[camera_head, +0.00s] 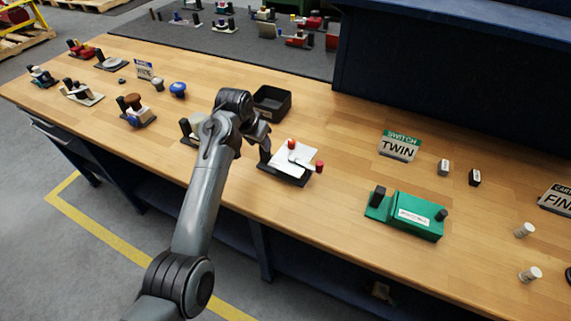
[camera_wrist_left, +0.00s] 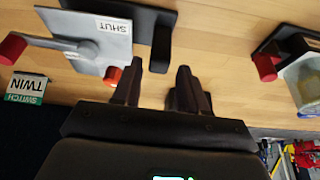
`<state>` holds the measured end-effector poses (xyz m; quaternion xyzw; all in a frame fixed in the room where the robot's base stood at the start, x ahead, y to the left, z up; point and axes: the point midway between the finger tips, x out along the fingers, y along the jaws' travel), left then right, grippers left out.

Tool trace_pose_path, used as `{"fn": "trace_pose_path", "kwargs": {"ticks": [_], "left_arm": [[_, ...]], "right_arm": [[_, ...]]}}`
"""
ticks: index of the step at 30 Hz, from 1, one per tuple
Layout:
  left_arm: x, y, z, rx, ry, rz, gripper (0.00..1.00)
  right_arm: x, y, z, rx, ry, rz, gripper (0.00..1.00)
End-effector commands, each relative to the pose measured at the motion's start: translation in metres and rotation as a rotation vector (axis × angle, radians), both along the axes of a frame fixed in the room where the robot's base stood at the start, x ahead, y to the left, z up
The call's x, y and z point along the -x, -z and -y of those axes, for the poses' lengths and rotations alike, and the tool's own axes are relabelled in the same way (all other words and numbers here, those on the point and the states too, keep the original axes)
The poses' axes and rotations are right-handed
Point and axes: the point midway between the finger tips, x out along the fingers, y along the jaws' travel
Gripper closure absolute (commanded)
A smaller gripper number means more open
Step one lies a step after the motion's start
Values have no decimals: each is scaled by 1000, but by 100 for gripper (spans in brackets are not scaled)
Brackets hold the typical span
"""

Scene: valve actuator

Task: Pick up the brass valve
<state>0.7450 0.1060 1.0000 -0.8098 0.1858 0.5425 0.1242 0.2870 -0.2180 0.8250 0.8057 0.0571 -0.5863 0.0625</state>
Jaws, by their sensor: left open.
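I cannot pick out a plainly brass valve in either view. A unit with a white plate marked SHUT, a red-tipped lever and a dark base (camera_head: 290,160) stands on the bench right of my left gripper (camera_head: 262,140). In the left wrist view the white plate (camera_wrist_left: 95,40) is at upper left, close beside the left gripper (camera_wrist_left: 158,80). The gripper's fingers are apart, with bare wood seen between them. A unit with a brown round knob (camera_head: 134,101) stands farther left. A pale-topped unit (camera_head: 196,122) is partly hidden by my left arm. My right gripper is not in view.
A black open tray (camera_head: 272,103) lies behind the left gripper. A green box unit (camera_head: 415,215) and a TWIN sign (camera_head: 399,147) stand to the right. A blue knob (camera_head: 178,89) is at left. Bare wood lies between the white-plate unit and the green box.

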Motion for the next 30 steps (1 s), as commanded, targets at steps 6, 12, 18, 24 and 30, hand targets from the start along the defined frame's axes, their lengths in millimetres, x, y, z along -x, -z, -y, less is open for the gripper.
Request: {"fn": "trace_pose_path", "kwargs": {"ticks": [6,12,18,24,30], "left_arm": [[-8,20,3,0,0,1,57],[-11,29,5,0,0,1,57],[-18,53,9,-1,1,-1,57],[-24,67,12,0,0,1,57],[-26,72,12,0,0,2,57]], "right_arm": [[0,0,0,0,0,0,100],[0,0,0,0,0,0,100],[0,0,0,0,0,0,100],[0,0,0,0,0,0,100],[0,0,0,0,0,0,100]]}}
